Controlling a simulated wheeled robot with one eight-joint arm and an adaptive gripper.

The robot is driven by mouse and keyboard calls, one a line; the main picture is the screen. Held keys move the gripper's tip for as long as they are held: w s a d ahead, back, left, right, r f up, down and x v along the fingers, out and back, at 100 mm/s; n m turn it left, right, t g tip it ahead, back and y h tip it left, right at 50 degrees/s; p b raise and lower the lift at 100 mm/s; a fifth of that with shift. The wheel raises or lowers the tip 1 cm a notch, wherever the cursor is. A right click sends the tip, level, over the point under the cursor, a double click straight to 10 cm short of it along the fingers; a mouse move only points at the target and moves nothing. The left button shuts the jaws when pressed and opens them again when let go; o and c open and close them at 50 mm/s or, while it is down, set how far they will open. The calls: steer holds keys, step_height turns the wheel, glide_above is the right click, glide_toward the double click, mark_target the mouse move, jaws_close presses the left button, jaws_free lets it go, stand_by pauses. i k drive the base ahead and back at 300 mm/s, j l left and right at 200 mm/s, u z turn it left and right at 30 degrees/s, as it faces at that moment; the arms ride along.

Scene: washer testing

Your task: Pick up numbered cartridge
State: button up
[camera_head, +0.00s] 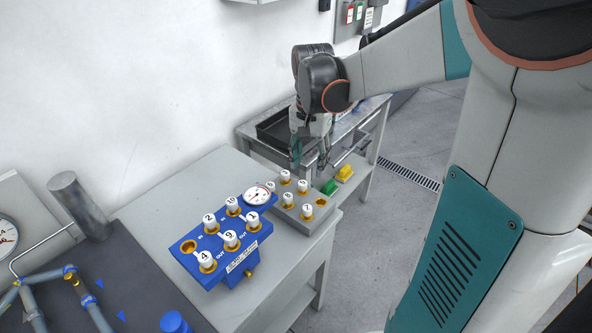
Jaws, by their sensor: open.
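Numbered white-capped cartridges stand upright in two holders. The grey holder (290,211) carries several, among them the 8 cartridge (288,199) and the 7 cartridge (307,211), and has one bare brass socket (321,202) at its right. The blue manifold (237,262) carries several more, among them the 4 cartridge (206,258), the 9 cartridge (231,239) and the 2 cartridge (210,222), with one empty socket (189,246) at its left. My gripper (309,163) is open and points down, above and behind the grey holder. Nothing shows between its fingers.
A pressure gauge (257,195) sits on the blue manifold. Green (330,187) and yellow (345,173) pieces lie beyond the grey holder. A dark tray (272,128) is on the bench behind. Pipes and a metal cylinder (79,205) stand at left. The grey tabletop (180,193) is clear behind the manifold.

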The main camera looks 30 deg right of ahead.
mark_target(286, 179)
steer(key=i+l+u, duration=0.2)
steer(key=l, duration=0.4)
steer(key=l+u, duration=0.25)
steer(key=l, duration=0.3)
steer(key=i+l+u, duration=0.2)
steer(key=l, duration=0.45)
steer(key=k, duration=0.05)
